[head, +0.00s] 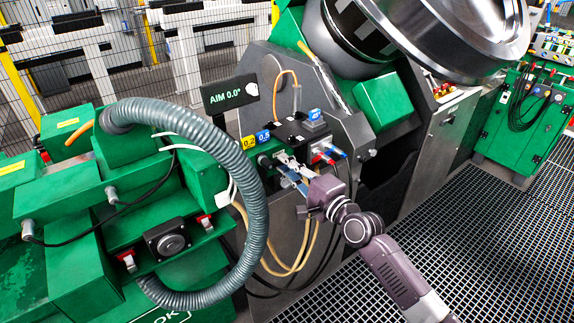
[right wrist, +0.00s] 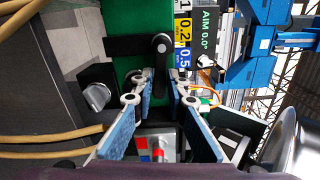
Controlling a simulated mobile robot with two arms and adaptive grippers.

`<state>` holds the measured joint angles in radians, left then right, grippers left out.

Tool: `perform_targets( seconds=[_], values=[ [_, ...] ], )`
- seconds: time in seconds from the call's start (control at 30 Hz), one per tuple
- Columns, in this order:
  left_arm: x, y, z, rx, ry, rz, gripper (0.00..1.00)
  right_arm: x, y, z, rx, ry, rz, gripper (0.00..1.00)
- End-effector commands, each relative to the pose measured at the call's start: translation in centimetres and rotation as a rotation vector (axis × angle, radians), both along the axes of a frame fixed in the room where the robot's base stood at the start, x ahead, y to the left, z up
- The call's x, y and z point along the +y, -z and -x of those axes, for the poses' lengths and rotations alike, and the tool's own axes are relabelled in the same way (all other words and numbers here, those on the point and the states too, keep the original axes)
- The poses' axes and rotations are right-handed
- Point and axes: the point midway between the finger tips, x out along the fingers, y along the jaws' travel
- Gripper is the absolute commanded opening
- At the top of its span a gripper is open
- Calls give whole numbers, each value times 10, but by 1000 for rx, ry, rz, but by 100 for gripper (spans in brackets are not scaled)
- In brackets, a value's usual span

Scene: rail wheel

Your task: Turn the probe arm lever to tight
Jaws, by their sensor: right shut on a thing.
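My right gripper (head: 286,164) reaches in from the lower right to the front of the green probe unit beside the wheel. In the right wrist view its blue-padded fingers (right wrist: 164,82) are closed around the lower part of a black lever (right wrist: 161,56) with a round grey-centred end. In the head view the fingers mostly hide the lever. No tight mark can be read. My left gripper is not in view.
Number labels (right wrist: 183,40) and the AIM 0.0° display (head: 229,95) are near the lever. A grey knob (right wrist: 97,96) is beside it. A thick grey hose (head: 262,190) arches left of my gripper. Red and blue connectors (head: 325,156) are close on its right.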

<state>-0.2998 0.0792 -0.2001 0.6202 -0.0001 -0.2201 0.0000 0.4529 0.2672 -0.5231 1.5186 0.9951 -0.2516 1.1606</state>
Motion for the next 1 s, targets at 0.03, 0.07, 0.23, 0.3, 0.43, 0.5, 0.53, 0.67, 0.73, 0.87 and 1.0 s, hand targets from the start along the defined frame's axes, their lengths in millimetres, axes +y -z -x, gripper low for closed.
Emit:
perform_targets(
  seconds=[0.03, 0.07, 0.23, 0.3, 0.43, 0.5, 0.53, 0.67, 0.73, 0.87, 1.0],
  values=[
    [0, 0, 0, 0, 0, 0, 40, 0, 3, 0, 22, 1, -27, 0],
    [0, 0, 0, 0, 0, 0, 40, 0, 4, 0, 36, 1, -46, 0],
    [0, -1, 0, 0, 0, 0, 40, 2, 9, 1, 123, 1, -168, 0],
    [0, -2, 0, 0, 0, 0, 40, 3, 11, 2, 163, 1, -222, 0],
    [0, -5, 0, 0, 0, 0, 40, 4, 15, 3, 236, 2, -322, 0],
    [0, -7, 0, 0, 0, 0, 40, 5, 17, 4, 276, 1, -376, 0],
    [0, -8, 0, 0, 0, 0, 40, 6, 18, 4, 292, 2, -400, 0],
    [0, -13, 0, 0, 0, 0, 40, 9, 22, 6, 366, 1, -499, 0],
    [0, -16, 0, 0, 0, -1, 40, 10, 24, 7, 404, 2, -552, 0],
    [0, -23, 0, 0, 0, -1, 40, 13, 26, 10, 476, 1, -653, 0],
    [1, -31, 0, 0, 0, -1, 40, 17, 29, 12, 555, 2, -762, 0]
  ],
)
